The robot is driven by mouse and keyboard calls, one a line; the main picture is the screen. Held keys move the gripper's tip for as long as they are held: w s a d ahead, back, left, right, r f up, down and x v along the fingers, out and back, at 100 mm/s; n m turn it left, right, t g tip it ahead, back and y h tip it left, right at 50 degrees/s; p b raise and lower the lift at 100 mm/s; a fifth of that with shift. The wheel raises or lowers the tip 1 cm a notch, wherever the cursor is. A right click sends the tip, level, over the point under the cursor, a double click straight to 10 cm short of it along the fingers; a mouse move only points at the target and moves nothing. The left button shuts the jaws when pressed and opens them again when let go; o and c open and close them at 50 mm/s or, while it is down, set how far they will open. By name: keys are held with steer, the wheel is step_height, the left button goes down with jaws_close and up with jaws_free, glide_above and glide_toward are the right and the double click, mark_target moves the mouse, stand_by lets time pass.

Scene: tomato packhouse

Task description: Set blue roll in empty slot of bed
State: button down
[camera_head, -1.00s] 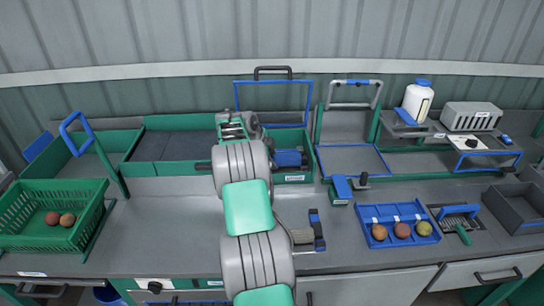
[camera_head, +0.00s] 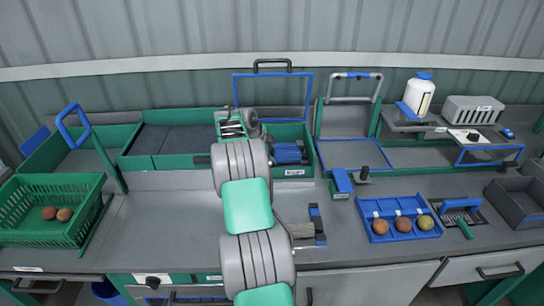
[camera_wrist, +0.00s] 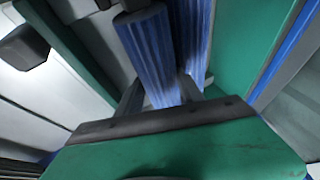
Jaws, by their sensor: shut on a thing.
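In the wrist view my gripper (camera_wrist: 160,92) is shut on a ribbed blue roll (camera_wrist: 148,55), which stands out beyond the fingers with a dark end at the top. A second blue roll (camera_wrist: 194,35) lies close alongside it. Green walls of the bed (camera_wrist: 235,45) flank them. In the head view blue rolls (camera_head: 288,154) show inside the green-walled bed (camera_head: 295,172), just right of my arm. My arm hides the gripper and part of the bed there. I cannot tell whether the held roll touches the bed, and the empty slot is not clearly visible.
A blue-framed raised panel (camera_head: 272,75) stands behind the bed. A blue tray (camera_head: 400,236) with three tomatoes, a blue-handled tool (camera_head: 342,181) and a green crate (camera_head: 40,232) are on the bench. The bench between crate and arm is clear.

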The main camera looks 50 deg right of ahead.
steer(key=shift+s+a+f, duration=0.1)
steer(key=shift+a+f, duration=0.1)
steer(key=shift+f, duration=0.4)
steer(key=c, duration=1.1)
jaws_free()
steer(key=shift+c, duration=0.2)
steer(key=shift+o, duration=0.7)
steer(key=shift+f, duration=0.1)
steer(key=shift+a, duration=0.1)
steer(key=shift+r+p, duration=0.35)
steer(key=shift+r, duration=0.25)
steer(key=r+p, duration=0.1)
steer(key=r, duration=0.2)
steer(key=r+p, duration=0.2)
steer(key=r, duration=0.1)
steer(key=shift+d+r, duration=0.2)
steer(key=shift+r, duration=0.2)
